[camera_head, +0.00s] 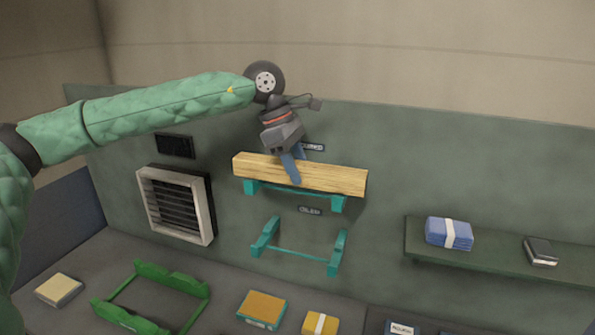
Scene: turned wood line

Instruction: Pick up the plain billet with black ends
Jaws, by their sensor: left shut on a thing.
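A pale wooden billet (333,179) lies lengthwise at the upper teal wall bracket (337,203). Its visible left end looks wood-coloured, and I see no black on its ends. My left gripper (291,174) reaches down from above, with its blue fingers shut on the billet left of its middle. The far finger is mostly hidden. I cannot tell whether the billet rests on the bracket or hangs just above it. My right gripper is not in view.
A lower teal bracket (300,254) is empty. A green cradle (200,289) stands empty on the bench. A wall shelf (490,257) at right holds a blue banded bundle (435,233) and a dark box (540,250). A vent (147,190) is at left.

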